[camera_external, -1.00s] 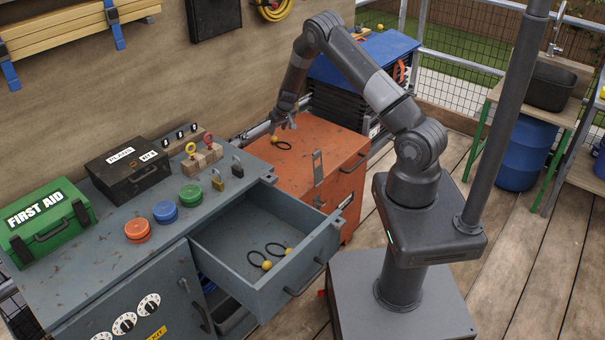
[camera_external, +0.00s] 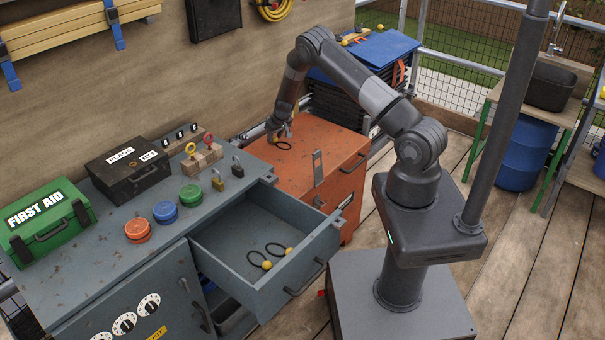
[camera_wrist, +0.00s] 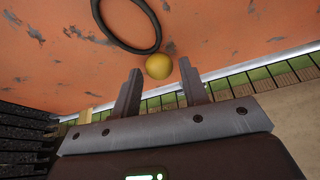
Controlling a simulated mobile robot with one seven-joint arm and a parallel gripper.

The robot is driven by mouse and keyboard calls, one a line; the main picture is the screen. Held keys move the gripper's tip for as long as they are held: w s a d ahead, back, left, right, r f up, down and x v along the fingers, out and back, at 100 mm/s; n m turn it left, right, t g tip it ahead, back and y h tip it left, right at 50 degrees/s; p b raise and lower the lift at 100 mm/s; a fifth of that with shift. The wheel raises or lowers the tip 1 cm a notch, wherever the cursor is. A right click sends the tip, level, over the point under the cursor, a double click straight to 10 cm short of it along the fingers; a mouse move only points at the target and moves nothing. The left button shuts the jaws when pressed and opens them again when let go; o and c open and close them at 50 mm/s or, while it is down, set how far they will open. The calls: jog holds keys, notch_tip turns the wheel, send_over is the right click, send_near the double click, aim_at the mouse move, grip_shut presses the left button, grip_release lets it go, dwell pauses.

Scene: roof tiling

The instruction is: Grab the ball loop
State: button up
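A ball loop, a yellow ball (camera_wrist: 158,66) with a black elastic loop (camera_wrist: 130,48), lies on the orange cabinet top. In the external view its loop (camera_external: 283,145) shows, and the ball is mostly hidden by my gripper (camera_external: 279,132). In the wrist view my gripper (camera_wrist: 161,88) is open, and the ball sits at the gap between the fingertips. I cannot tell whether the fingers touch it. Two more ball loops lie in the open grey drawer, with yellow balls (camera_external: 266,265) and (camera_external: 288,251).
The orange cabinet (camera_external: 318,143) has a latch (camera_external: 317,167) on its top near the front edge. Black stacked cases with a blue lid (camera_external: 375,50) stand behind it. The grey drawer (camera_external: 262,222) is pulled out beside it. Padlocks (camera_external: 218,181) stand on the grey bench.

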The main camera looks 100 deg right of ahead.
jog(key=c, duration=0.8)
jog(key=shift+r, duration=0.1)
grip_shut()
